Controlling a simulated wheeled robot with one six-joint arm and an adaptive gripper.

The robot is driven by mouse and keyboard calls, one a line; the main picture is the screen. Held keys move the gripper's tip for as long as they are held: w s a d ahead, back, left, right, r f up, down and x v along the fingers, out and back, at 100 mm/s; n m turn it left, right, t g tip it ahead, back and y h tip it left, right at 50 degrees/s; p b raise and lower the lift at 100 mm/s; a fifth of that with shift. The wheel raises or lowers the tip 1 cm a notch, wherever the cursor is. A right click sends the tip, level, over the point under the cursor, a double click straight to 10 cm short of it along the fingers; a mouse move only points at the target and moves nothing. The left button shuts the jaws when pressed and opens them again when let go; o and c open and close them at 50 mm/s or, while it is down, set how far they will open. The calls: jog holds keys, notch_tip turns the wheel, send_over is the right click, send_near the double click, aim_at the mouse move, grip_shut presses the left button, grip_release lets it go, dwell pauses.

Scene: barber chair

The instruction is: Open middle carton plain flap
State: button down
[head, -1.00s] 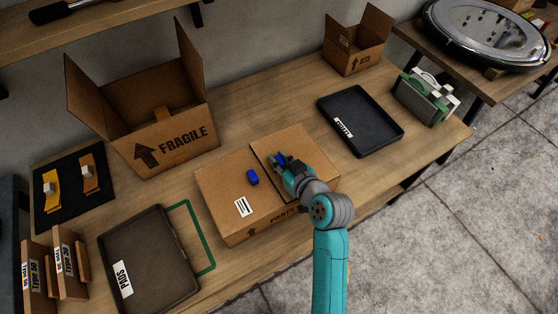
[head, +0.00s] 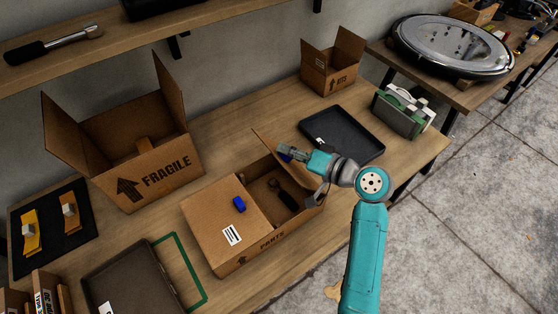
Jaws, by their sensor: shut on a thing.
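The middle carton (head: 258,261), marked PARTS, sits on the bench. Its left flap (head: 210,211) lies flat and carries a white label and a blue tab (head: 239,204). Its plain right flap (head: 266,143) is swung up and stands tilted, partly hidden by my gripper. My gripper (head: 286,155) is shut on the blue tab at that flap. The right half of the carton is open, and a dark tool (head: 284,193) with a ring end shows inside.
An open FRAGILE carton (head: 150,180) stands to the left, and a smaller open carton (head: 330,75) at the back. A black tray (head: 345,135) lies close behind my gripper. A green frame (head: 185,265) and a dark PADS tray (head: 130,285) lie at front left.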

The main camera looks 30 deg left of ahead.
jog(key=shift+w+d+r+m+y, duration=0.2)
jog(key=shift+w+m, duration=0.1)
jog(key=shift+w, duration=0.2)
jog(key=shift+w+d+r+m+y, duration=0.1)
jog(key=shift+w+d+r+m, duration=0.15)
jog(key=shift+w, duration=0.2)
jog(key=shift+w+d+r+m+g+y, duration=0.1)
jog(key=shift+w+d+m+g+y, duration=0.15)
jog(key=shift+w+m, duration=0.4)
jog(key=shift+w+d+r+m+g+y, duration=0.1)
jog(key=shift+w+d+m+g+y, duration=0.1)
jog(key=shift+w+m, duration=0.4)
jog(key=shift+w, duration=0.1)
jog(key=c, duration=1)
grip_release()
jog(key=shift+c, duration=0.2)
jog(key=shift+d, duration=0.1)
jog(key=d+r, duration=0.1)
jog(key=d, duration=1)
jog(key=shift+d, duration=0.4)
jog(key=shift+r, duration=0.1)
